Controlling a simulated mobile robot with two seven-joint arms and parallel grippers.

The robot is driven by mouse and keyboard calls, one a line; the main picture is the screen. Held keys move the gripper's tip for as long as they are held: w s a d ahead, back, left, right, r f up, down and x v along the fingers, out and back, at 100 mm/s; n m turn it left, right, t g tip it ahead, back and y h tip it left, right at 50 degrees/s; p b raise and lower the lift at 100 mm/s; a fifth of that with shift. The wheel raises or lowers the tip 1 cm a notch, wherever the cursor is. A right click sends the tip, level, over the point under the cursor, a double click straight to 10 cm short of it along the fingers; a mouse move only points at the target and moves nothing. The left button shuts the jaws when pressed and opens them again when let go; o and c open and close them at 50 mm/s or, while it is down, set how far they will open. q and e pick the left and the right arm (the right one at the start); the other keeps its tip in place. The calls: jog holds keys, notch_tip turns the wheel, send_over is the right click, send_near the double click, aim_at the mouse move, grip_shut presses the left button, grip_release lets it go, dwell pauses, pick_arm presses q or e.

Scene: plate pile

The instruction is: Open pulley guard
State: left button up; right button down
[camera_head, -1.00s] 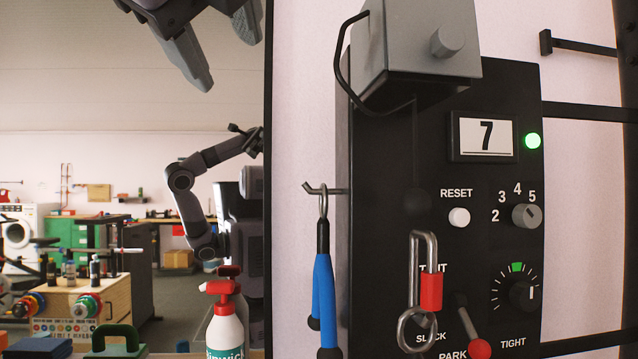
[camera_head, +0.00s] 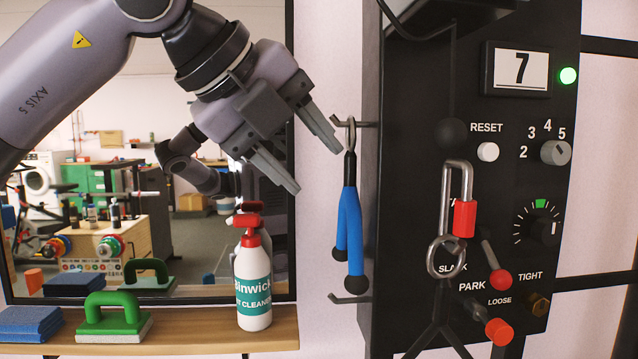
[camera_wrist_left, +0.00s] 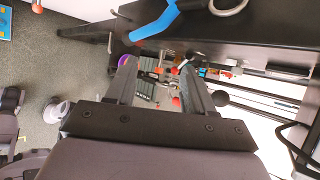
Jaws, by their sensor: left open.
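The guard, a grey box with a black wire handle in the earlier head view, is mostly cut off now. Only its dark lower part and the handle (camera_head: 405,30) show at the top edge, above the black control panel (camera_head: 415,150). My left gripper (camera_head: 317,168) is open and empty, left of the panel, with its fingers pointing down and right. The upper fingertip is close to the hook and ring of the blue-handled tool; contact cannot be told. The left wrist view shows both fingers (camera_wrist_left: 158,65) apart. My right gripper is not in view.
A blue-handled tool (camera_head: 347,235) hangs at the panel's left side. A metal hook with a red sleeve (camera_head: 465,218), levers and knobs stick out from the panel. A spray bottle (camera_head: 253,285) and green-handled brush (camera_head: 115,312) stand on the wooden shelf (camera_head: 190,330), before a mirror.

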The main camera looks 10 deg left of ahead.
pick_arm(q)
jog(key=shift+w+d+f+m+g+h, duration=0.1)
jog(key=shift+d+f+m+g+h, duration=0.3)
jog(key=shift+f, duration=0.45)
jog(key=shift+w+d+f+m+g+h, duration=0.1)
jog(key=shift+d+f+m+g+h, duration=0.1)
jog(key=shift+d+f+g+h, duration=0.5)
jog(key=shift+a+f, duration=0.1)
jog(key=shift+f, duration=0.05)
